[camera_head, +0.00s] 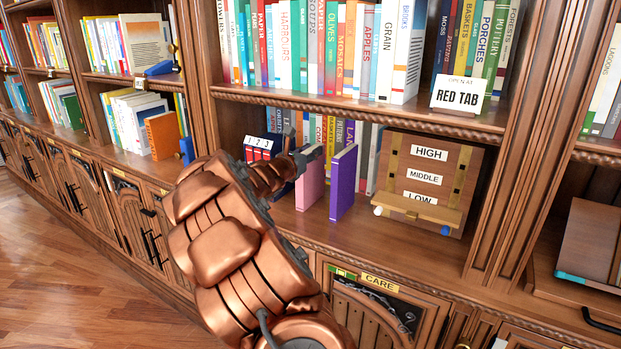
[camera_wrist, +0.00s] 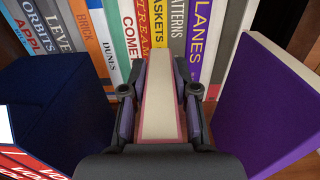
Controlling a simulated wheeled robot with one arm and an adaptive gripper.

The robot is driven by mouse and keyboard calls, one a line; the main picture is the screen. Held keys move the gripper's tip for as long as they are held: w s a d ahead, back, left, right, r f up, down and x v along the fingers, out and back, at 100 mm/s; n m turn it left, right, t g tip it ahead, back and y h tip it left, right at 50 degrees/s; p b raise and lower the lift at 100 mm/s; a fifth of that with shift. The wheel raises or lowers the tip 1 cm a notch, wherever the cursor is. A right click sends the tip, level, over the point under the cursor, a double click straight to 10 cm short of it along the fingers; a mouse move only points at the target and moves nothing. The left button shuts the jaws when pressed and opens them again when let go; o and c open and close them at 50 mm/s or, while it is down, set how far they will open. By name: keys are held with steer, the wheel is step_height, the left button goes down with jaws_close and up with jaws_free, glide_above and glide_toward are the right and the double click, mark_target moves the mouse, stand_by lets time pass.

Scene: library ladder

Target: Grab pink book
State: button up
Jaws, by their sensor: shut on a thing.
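The pink book (camera_head: 310,182) stands upright on the lower shelf, between a dark blue book and a purple book. In the wrist view the pink book (camera_wrist: 161,100) lies between the two fingers of my gripper (camera_wrist: 161,92), its cream page edge facing the camera. My gripper is shut on it, one finger against each side. In the head view my gripper (camera_head: 290,155) reaches in from the left at the book's top, and my arm hides part of the shelf in front.
The purple book (camera_head: 343,182) stands close on the right; it also shows in the wrist view (camera_wrist: 262,105). A dark blue book (camera_wrist: 60,105) is close on the left. A row of books stands behind. A wooden HIGH/MIDDLE/LOW box (camera_head: 440,165) is further right. The upper shelf (camera_head: 370,112) overhangs.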

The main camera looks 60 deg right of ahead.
jaws_close()
steer(key=shift+r, duration=0.2)
